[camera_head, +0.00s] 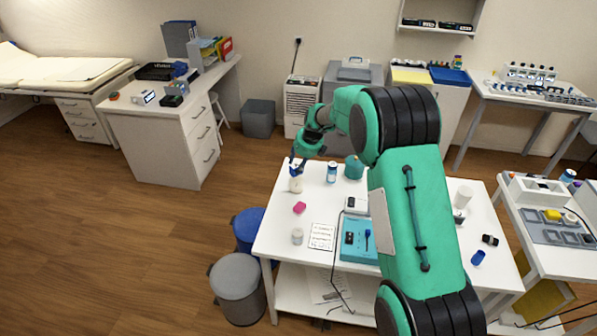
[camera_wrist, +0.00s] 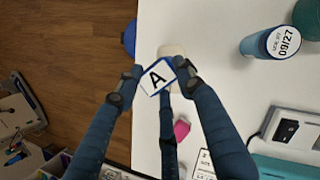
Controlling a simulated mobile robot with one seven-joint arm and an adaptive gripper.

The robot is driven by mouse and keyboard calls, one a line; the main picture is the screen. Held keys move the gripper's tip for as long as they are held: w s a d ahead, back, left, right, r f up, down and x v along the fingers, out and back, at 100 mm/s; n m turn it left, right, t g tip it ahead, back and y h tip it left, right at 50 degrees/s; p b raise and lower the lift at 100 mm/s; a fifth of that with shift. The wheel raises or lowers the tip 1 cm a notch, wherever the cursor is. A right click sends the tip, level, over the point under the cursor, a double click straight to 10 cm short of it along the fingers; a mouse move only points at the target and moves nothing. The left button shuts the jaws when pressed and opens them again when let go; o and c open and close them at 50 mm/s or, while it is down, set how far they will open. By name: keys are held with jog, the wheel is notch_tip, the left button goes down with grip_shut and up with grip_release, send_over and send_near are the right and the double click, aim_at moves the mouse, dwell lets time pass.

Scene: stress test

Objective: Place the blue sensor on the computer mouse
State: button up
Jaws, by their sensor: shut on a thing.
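My gripper (camera_wrist: 158,80) is shut on a small blue-edged block with a white face marked "A" (camera_wrist: 157,77), which seems to be the blue sensor. In the head view my gripper (camera_head: 298,163) is above the far left part of the white table (camera_head: 276,238). A cream rounded thing (camera_wrist: 172,50) is partly hidden behind the block; in the head view it stands below the gripper (camera_head: 295,185). I cannot surely pick out the computer mouse. A small pink thing (camera_head: 299,207) and a small black thing (camera_head: 489,240) lie on the table.
A blue labelled jar (camera_head: 332,172) and a teal round thing (camera_head: 354,167) stand right of the gripper. A printed sheet (camera_head: 322,236), a teal case (camera_head: 359,252) and a small white cup (camera_head: 297,236) are nearer. Bins (camera_head: 237,289) stand beside the table.

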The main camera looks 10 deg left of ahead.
jog(key=shift+f+b, duration=0.65)
jog(key=shift+f, duration=1.1)
jog(key=o, duration=1.2)
jog(key=shift+f, duration=0.1)
jog(key=p+v, duration=0.3)
jog(key=v, duration=0.9)
